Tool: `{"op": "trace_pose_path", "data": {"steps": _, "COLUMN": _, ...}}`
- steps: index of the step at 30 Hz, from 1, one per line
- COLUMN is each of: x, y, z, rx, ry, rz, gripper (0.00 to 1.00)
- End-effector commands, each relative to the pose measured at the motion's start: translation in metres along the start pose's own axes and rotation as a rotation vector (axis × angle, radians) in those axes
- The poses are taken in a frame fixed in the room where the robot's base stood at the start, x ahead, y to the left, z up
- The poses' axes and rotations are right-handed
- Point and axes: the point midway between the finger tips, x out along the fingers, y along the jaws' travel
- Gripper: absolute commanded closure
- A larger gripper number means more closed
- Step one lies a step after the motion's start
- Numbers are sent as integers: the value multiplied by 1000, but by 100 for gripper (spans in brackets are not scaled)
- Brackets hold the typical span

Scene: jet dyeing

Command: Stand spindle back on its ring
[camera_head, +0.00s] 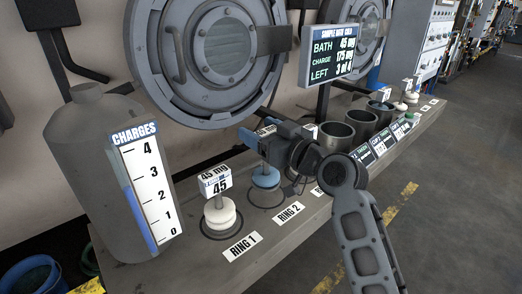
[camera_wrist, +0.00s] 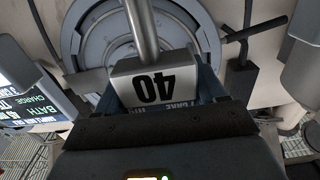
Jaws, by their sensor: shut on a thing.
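My gripper (camera_head: 262,140) is shut on the head block of a spindle with a blue disc (camera_head: 265,178). The spindle looks upright over the dark ring outline (camera_head: 267,200) behind the RING 2 label (camera_head: 290,211); I cannot tell whether its base touches the bench. In the wrist view the spindle's white block (camera_wrist: 153,88) reads 40, upside down, between my fingers, with a metal rod (camera_wrist: 142,25) running from it. Another spindle (camera_head: 220,216), with white discs and a 45 tag, stands upright in the ring behind the RING 1 label (camera_head: 242,246).
A grey tank (camera_head: 85,170) with a CHARGES scale stands at the left. Several grey cups, one of them (camera_head: 335,136) nearest, stand right of my gripper. A sign (camera_head: 333,52) and a round machine door (camera_head: 215,50) are behind. The floor (camera_head: 450,215) in front is clear.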

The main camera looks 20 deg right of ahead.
Motion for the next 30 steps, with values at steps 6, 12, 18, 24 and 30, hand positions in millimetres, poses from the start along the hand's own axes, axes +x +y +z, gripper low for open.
{"op": "trace_pose_path", "data": {"steps": 6, "x": 0, "y": 0, "z": 27, "rx": 2, "ry": 0, "rz": 1, "gripper": 90}}
{"op": "trace_pose_path", "data": {"steps": 12, "x": 0, "y": 0, "z": 39, "rx": -1, "ry": 3, "rz": 1, "gripper": 90}}
{"op": "trace_pose_path", "data": {"steps": 18, "x": 0, "y": 0, "z": 39, "rx": -1, "ry": 3, "rz": 1, "gripper": 90}}
{"op": "trace_pose_path", "data": {"steps": 24, "x": 0, "y": 0, "z": 42, "rx": 0, "ry": 1, "rz": 1, "gripper": 26}}
{"op": "trace_pose_path", "data": {"steps": 30, "x": 0, "y": 0, "z": 42, "rx": 0, "ry": 1, "rz": 1, "gripper": 7}}
